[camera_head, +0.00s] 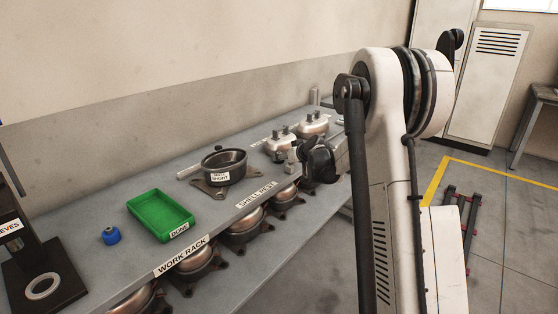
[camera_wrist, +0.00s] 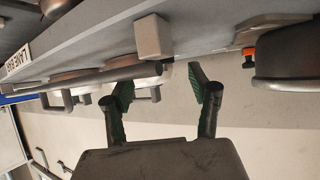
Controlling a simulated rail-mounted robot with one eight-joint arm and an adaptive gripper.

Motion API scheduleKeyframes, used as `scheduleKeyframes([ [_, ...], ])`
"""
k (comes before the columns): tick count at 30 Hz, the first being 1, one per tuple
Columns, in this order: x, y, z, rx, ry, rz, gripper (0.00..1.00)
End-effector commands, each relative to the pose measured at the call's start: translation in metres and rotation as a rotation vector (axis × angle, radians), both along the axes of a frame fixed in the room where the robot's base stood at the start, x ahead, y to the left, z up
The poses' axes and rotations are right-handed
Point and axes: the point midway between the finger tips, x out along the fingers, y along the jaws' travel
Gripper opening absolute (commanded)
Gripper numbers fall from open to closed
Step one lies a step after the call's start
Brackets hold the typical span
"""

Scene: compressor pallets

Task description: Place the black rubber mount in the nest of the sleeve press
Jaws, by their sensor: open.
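The sleeve press (camera_head: 40,250) stands at the left edge of the head view, partly cut off. A pale ring (camera_head: 43,286) lies on its dark base, apparently at the nest. I cannot clearly make out a black rubber mount. A small blue cylinder (camera_head: 111,235) with a dark top stands on the bench beside the green tray. My gripper is at the right part of the bench in the head view, near the metal shells, partly hidden by my arm. In the wrist view my gripper (camera_wrist: 158,88) is open, its green-padded fingers apart with nothing between them.
The empty green tray (camera_head: 160,216) and a dark round fixture (camera_head: 224,168) stand on the bench. Metal shells (camera_head: 281,146) are at the back right, and more fill the lower rack (camera_head: 246,229). The wrist view shows a grey block (camera_wrist: 152,38) and a dark bowl-like part (camera_wrist: 288,62).

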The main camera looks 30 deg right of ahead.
Motion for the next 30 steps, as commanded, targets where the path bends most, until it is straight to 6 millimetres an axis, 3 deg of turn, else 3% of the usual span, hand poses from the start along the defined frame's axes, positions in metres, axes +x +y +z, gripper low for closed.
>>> scheduleKeyframes([
  [12, 0.043, 0.002, -0.024, 0.000, 0.000, 0.001, 0.56],
  [22, 0.048, 0.002, -0.026, 0.000, 0.000, 0.000, 0.56],
  [30, 0.048, 0.002, -0.026, 0.000, 0.000, 0.000, 0.20],
])
